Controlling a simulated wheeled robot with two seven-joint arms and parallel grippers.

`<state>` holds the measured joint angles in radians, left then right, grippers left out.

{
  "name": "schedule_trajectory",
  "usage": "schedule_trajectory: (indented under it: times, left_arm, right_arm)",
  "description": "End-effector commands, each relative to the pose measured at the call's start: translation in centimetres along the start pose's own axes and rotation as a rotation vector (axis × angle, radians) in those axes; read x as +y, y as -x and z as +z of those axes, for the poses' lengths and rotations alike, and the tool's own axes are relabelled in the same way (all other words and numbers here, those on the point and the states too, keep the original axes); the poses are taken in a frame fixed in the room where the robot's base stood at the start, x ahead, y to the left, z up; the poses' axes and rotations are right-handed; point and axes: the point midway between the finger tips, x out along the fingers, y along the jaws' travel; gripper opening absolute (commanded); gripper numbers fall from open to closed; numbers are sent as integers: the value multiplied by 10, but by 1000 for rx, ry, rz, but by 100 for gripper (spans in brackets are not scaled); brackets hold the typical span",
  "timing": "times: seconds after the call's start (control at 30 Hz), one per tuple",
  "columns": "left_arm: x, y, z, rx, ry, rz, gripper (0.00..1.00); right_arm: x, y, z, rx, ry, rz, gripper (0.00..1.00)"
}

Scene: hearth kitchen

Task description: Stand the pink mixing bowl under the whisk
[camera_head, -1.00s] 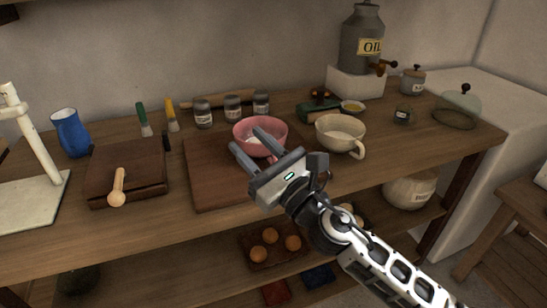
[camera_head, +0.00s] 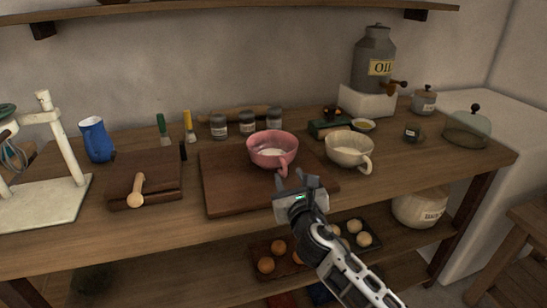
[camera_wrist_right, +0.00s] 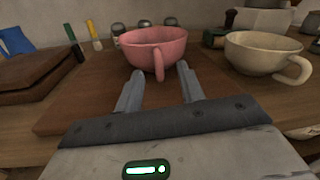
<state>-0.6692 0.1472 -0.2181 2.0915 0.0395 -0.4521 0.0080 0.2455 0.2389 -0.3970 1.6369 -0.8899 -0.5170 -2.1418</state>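The pink mixing bowl (camera_head: 266,148) stands upright on a wooden board on the counter, with something pale inside and its handle towards me. It also shows in the right wrist view (camera_wrist_right: 150,50). My right gripper (camera_head: 297,178) is open and empty in front of the bowl. In the right wrist view its two fingers (camera_wrist_right: 160,88) point at the bowl, with the handle (camera_wrist_right: 159,66) between their directions and just beyond the tips. The whisk (camera_head: 14,156) hangs from the white stand (camera_head: 62,140) at the far left, partly cut off. My left gripper is out of view.
A cream bowl with a handle (camera_head: 349,150) stands right of the pink one. A wooden board (camera_head: 225,190) lies under the pink bowl. A brown block with a wooden spoon (camera_head: 137,190) and a blue jug (camera_head: 97,140) lie between board and stand. Jars (camera_head: 219,127) line the back.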

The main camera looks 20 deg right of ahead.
Motion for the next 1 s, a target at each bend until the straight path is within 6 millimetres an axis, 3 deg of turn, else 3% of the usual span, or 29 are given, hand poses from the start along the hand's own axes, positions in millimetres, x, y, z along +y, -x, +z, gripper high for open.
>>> schedule_trajectory:
  times: [0.4,0.7,0.87,1.0]
  left_arm:
    - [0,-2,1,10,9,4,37]
    - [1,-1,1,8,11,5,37]
    - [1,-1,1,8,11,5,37]
    - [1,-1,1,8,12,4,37]
  right_arm:
    - [3,-49,0,-1,0,-1,39]
    - [3,-54,0,-1,0,0,39]
    - [3,-54,0,-1,0,0,0]
    - [3,-54,3,-5,0,0,0]
